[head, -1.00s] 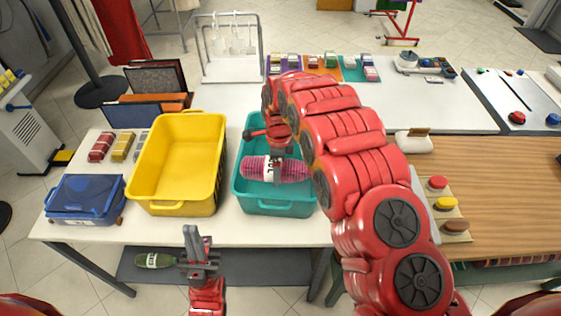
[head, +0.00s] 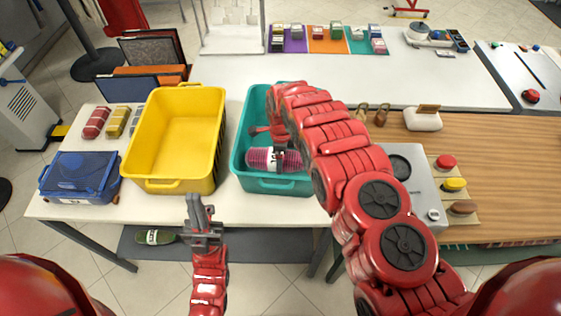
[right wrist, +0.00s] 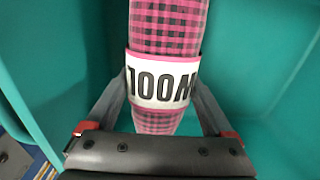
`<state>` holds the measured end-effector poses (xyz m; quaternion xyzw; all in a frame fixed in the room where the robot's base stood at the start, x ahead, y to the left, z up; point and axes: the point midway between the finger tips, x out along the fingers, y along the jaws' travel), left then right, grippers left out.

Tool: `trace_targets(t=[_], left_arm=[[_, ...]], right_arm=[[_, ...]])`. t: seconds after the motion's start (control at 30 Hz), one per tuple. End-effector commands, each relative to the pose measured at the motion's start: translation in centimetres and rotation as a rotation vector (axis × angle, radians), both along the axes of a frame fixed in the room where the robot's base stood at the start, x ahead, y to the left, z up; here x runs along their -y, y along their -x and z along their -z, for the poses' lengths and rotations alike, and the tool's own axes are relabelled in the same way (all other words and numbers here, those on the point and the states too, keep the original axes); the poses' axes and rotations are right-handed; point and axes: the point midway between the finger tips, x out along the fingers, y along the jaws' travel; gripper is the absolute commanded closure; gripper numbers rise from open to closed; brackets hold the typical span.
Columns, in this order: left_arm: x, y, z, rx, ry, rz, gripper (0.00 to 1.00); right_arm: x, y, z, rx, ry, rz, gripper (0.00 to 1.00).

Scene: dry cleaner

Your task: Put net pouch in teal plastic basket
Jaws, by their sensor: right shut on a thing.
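The net pouch, a pink-and-black checked roll with a white band, shows in the head view (head: 259,158) and the right wrist view (right wrist: 165,30). The band reads "100M". It is inside the teal plastic basket (head: 272,185), between its walls. I cannot tell whether it touches the basket floor. My right gripper (right wrist: 162,85) is shut on the pouch, one finger on each side of the band. My right arm hides the basket's right part. My left gripper (head: 201,210) is in front of the table, below the yellow basket, apart from everything; its jaw opening is unclear.
A yellow basket (head: 177,186) stands left of the teal one, and a blue lidded box (head: 78,178) left of that. A green roll (head: 155,237) lies on the lower shelf. Coloured buttons (head: 454,184) are on the right. The white table behind the baskets has free room.

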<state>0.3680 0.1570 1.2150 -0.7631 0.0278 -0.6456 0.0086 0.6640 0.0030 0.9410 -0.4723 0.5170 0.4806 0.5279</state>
Motion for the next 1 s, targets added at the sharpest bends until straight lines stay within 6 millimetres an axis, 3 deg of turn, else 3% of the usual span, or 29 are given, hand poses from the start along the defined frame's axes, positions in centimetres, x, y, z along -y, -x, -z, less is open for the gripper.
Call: trace_targets(t=[0.33, 0.6, 1.0], left_arm=[[0.0, 0.0, -0.9, 0.0, 0.0, 0.0, 1.0], [0.0, 0.0, -0.2, 0.0, 0.0, 0.0, 1.0], [0.0, 0.0, 0.2, 0.0, 0.0, 0.0, 1.0]], right_arm=[[0.0, 0.1, 1.5, 0.001, -0.001, 0.001, 0.91], [0.0, 0.1, 4.1, -0.001, 0.0, 0.001, 0.91], [0.0, 0.1, 4.5, -0.001, 0.0, 0.0, 0.91]])
